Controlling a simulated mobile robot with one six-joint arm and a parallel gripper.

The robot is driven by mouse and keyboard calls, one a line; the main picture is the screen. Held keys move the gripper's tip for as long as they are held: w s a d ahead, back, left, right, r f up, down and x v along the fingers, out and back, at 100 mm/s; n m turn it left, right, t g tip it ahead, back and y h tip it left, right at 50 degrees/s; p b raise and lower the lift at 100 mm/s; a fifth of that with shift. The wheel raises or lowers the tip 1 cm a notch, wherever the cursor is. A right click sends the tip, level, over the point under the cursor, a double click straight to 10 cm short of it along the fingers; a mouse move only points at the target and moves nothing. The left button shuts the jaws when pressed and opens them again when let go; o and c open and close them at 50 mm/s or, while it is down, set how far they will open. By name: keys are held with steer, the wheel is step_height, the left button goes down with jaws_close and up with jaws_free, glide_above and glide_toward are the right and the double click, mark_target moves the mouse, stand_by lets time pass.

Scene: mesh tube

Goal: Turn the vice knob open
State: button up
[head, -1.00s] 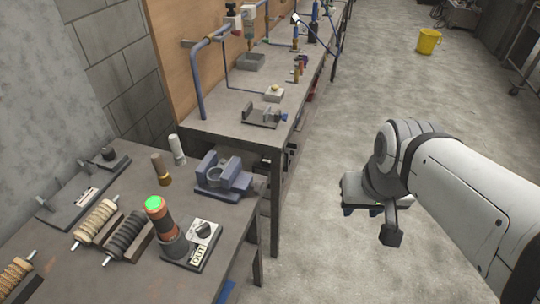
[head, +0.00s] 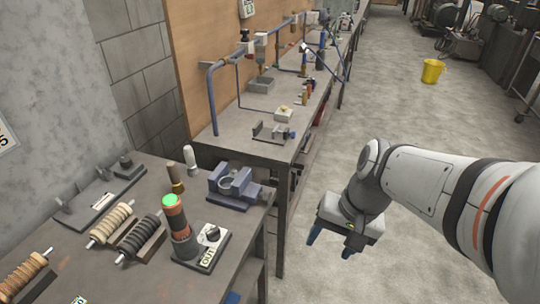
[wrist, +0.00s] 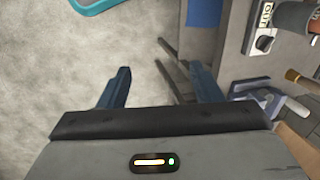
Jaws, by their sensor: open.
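A blue-grey vice (head: 230,187) sits on the near bench, at its right edge. Its screw end (head: 267,193) points right, toward the bench edge; the knob's exact shape is too small to tell. The vice also shows at the right of the wrist view (wrist: 262,97). My gripper (head: 330,243) is open and empty, with its blue fingers pointing down. It hangs over the floor to the right of the bench, apart from the vice. In the wrist view both fingers (wrist: 160,75) are spread with nothing between them.
A control box marked OUT (head: 203,249) and a green-topped cylinder (head: 178,222) stand left of the vice. A farther bench (head: 232,147) adjoins.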

steer(key=w+a+f+m+g+y+b, duration=0.2)
steer(key=w+a+f+m+y, duration=0.1)
steer(key=a+f+m+y, duration=0.15)
steer(key=m+t+y+b, duration=0.6)
steer(key=m+t+y, duration=0.3)
steer(key=m, duration=0.6)
glide_toward(270, 197)
steer(key=w+a+g, duration=0.1)
steer(key=w+a, duration=0.1)
steer(key=a, duration=0.1)
steer(key=shift+y, duration=0.35)
steer(key=x, duration=0.6)
steer(key=shift+w+a+f+p, duration=0.2)
steer(key=shift+a+p, duration=0.15)
steer(key=shift+c, duration=0.2)
